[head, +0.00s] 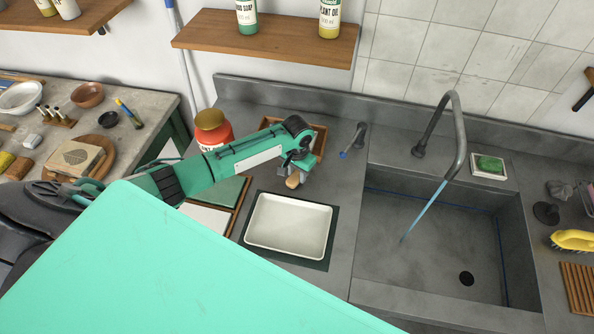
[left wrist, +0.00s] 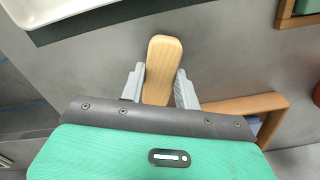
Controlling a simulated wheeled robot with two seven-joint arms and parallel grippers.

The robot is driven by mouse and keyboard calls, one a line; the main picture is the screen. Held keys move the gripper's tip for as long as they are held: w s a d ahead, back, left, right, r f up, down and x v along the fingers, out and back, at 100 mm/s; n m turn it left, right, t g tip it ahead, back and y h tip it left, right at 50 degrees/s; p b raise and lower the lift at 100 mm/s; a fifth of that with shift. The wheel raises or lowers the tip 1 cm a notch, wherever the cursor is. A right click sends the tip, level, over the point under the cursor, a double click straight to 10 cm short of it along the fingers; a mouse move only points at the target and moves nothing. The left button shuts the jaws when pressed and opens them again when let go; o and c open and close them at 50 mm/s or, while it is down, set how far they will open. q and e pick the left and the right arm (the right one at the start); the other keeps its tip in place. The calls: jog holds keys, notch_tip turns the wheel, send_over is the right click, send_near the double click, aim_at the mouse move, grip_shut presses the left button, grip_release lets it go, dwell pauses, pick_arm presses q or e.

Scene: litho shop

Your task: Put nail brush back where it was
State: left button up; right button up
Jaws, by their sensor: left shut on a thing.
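The nail brush (left wrist: 163,62) has a pale wooden, rounded back; its bristles are hidden. My left gripper (left wrist: 158,80) is shut on it, with a grey finger on each side. In the head view the left gripper (head: 298,172) is over the grey counter, just behind the white tray, and the brush (head: 292,182) shows as a small tan piece beneath it. Whether the brush touches the counter I cannot tell. A wooden-rimmed tray (head: 319,142) lies close behind the gripper, partly hidden; its rim also shows in the left wrist view (left wrist: 272,102). My right gripper is not in view.
The white tray (head: 290,249) lies on a dark green mat (head: 318,264). A red jar (head: 215,132) stands behind my arm. A sink (head: 430,260) with a running tap (head: 458,110) is to the right; a small tap (head: 358,137) stands behind. A yellow brush (head: 572,239) lies far right.

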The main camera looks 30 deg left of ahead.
aim_at(297, 175)
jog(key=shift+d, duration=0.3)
pick_arm(q)
jog(key=shift+f, duration=0.15)
jog(key=o, duration=0.9)
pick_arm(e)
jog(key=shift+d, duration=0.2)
pick_arm(q)
jog(key=shift+r+b, duration=1.6)
jog(key=shift+r, duration=4.6)
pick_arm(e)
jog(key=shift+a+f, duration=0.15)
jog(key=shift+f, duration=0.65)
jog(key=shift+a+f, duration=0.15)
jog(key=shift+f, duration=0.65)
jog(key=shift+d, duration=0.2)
